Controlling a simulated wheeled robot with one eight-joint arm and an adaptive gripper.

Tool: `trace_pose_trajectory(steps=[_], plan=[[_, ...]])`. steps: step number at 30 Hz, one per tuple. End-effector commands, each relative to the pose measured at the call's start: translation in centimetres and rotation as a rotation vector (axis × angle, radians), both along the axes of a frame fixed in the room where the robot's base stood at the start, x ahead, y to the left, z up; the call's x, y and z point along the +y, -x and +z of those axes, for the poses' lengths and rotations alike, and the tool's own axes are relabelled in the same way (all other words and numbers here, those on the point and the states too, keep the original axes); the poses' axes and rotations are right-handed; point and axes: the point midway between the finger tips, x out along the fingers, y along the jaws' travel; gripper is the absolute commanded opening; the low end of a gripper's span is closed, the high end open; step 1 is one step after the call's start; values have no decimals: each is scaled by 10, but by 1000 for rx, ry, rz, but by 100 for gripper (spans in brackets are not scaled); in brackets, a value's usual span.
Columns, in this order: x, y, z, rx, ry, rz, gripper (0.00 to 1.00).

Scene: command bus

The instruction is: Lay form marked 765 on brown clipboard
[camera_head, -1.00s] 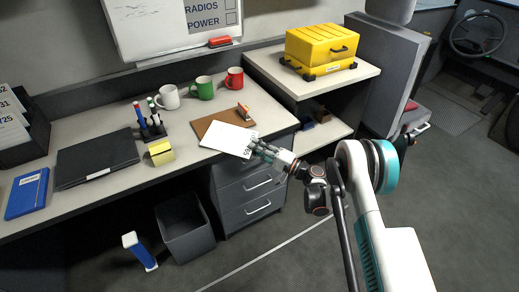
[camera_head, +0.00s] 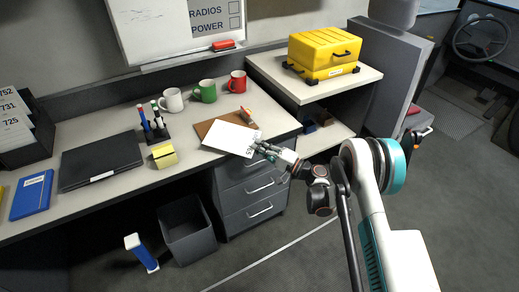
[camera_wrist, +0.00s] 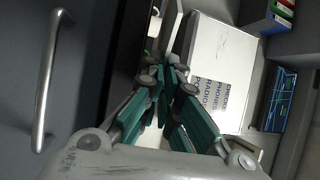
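The white form (camera_head: 228,139) is at the right part of the desk in the head view, with its right end at my fingertips. Dark digits show beside the fingers, too small and partly covered to read surely. The brown clipboard (camera_head: 204,127) lies beneath it, its left and upper parts showing, with a clip at its upper right. The form covers much of the clipboard and reaches past its front edge; whether they touch I cannot tell. My gripper (camera_head: 261,148) appears shut on the form's end. In the wrist view, the green-sided fingers (camera_wrist: 166,78) are close together.
Three mugs, white (camera_head: 172,100), green (camera_head: 206,91) and red (camera_head: 237,82), stand behind the clipboard. Yellow sticky notes (camera_head: 164,156) and a pen holder (camera_head: 154,128) are left of it. A black folder (camera_head: 100,161) lies farther left. Drawers (camera_head: 250,188) are below.

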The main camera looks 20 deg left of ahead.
Motion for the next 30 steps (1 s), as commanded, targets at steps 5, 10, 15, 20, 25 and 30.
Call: trace_pose_trajectory(steps=[5,10,15,20,25,30], plan=[[0,0,11,0,0,0,0],[0,0,20,0,0,0,0],[0,0,29,0,0,0,0],[0,0,38,0,0,0,0],[0,0,47,0,0,0,0],[0,0,56,0,0,0,0]])
